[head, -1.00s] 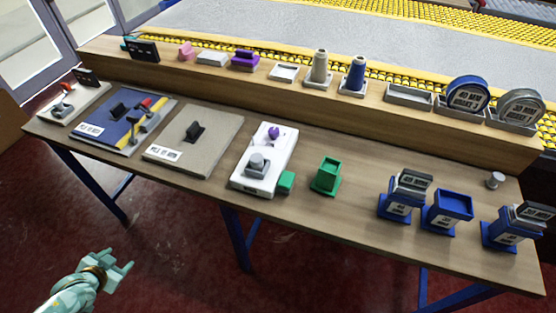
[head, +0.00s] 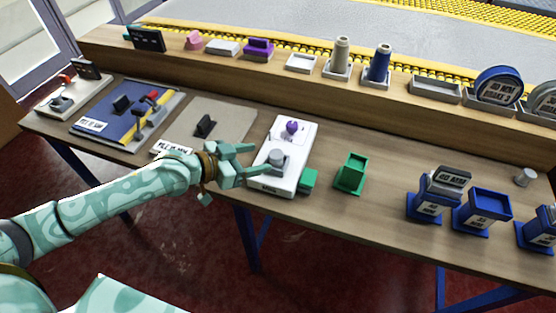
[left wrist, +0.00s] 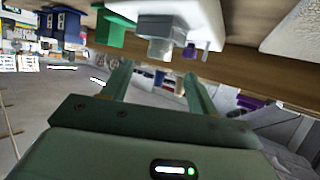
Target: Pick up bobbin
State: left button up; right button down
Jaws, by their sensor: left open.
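A grey bobbin-like cylinder (head: 277,158) stands on a white device (head: 296,178) near the table's front edge, with a purple knob (head: 291,127) behind it. My left gripper (head: 257,161) is open and empty, its fingers pointing right, just left of this cylinder. The left wrist view shows the cylinder (left wrist: 160,46) beyond the open fingers (left wrist: 155,85); contact cannot be told. Another small grey cylinder (head: 525,178) stands alone at the table's right. Which one is the bobbin is not clear. My right gripper is not in view.
A green block (head: 309,180) adjoins the white device, with a green holder (head: 351,173) to its right. A beige board (head: 230,122) lies behind my left gripper. Several blue stands fill the right side. A raised shelf (head: 330,93) holds a beige cone (head: 341,53) and a blue cone (head: 380,64).

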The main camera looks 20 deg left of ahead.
aim_at(273, 155)
pick_arm(q)
jog(key=x, duration=0.2)
jog(key=shift+w+d+f, duration=0.2)
jog(key=shift+w, duration=0.05)
jog(key=b+x, duration=0.1)
jog(key=x, duration=0.3)
jog(key=shift+s+f+b, duration=0.1)
jog(key=shift+b, duration=0.3)
jog(key=shift+w+d+f, duration=0.1)
jog(key=shift+w+d, duration=0.1)
jog(key=shift+w, duration=0.1)
jog(key=shift+s, duration=0.1)
jog(key=shift+c, duration=0.7)
jog(key=c, duration=0.9)
